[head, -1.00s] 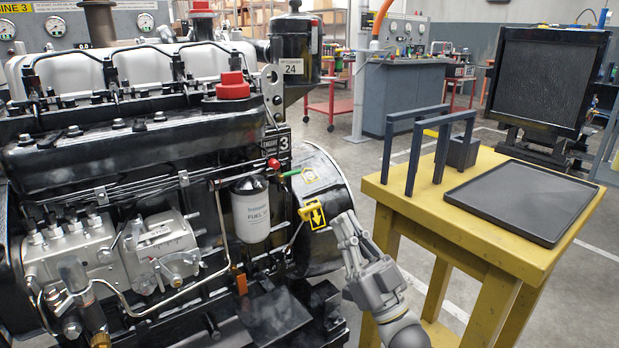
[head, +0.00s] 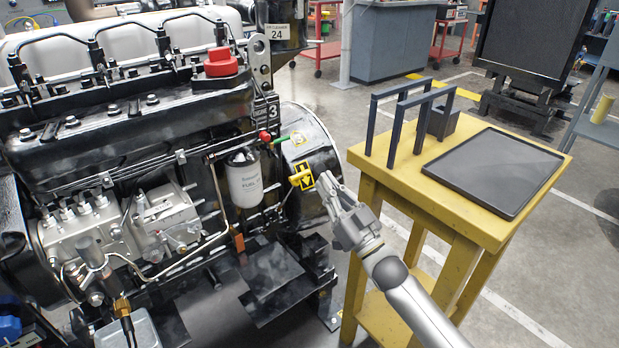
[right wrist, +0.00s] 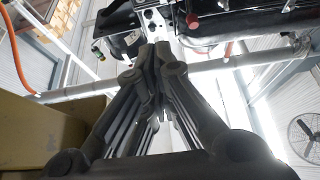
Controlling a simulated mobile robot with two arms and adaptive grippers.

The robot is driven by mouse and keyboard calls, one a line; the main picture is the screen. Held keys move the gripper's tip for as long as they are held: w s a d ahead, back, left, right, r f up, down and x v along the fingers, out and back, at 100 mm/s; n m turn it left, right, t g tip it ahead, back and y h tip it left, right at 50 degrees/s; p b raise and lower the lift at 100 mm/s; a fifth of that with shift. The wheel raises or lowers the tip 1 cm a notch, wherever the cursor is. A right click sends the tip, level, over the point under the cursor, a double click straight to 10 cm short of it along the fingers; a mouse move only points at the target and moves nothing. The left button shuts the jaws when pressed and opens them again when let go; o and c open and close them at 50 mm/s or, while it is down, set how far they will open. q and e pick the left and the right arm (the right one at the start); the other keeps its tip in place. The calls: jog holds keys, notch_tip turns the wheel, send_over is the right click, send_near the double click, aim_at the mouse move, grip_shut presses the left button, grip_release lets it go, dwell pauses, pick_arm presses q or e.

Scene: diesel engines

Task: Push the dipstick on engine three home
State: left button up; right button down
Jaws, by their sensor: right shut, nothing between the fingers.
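Engine three (head: 90,150) fills the left of the head view, with a "3" plate (head: 272,111) on its side. The dipstick's yellow handle (head: 301,179) stands out at the engine's right end. Its thin stem slopes down to the left behind the white fuel filter (head: 243,180). My right gripper (head: 327,180) is shut and empty, just right of the handle, with a small gap in the picture; I cannot tell the depth. In the right wrist view its closed fingers (right wrist: 158,60) point up toward dark engine parts; I cannot make out the handle there. My left gripper is not in view.
A yellow table (head: 440,215) stands close right of the engine, bearing a dark tray (head: 492,172) and a dark frame stand (head: 412,105). A red-knobbed lever (head: 265,136) and a green handle (head: 281,140) sit above the dipstick. Open floor shows behind the table.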

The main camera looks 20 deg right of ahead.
pick_arm(q)
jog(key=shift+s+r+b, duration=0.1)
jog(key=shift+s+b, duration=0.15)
jog(key=shift+b, duration=0.55)
pick_arm(e)
jog(key=w+a+f, duration=0.1)
jog(key=w+a, duration=0.1)
jog(key=w, duration=0.3)
jog(key=shift+w, duration=0.4)
jog(key=shift+f, duration=0.2)
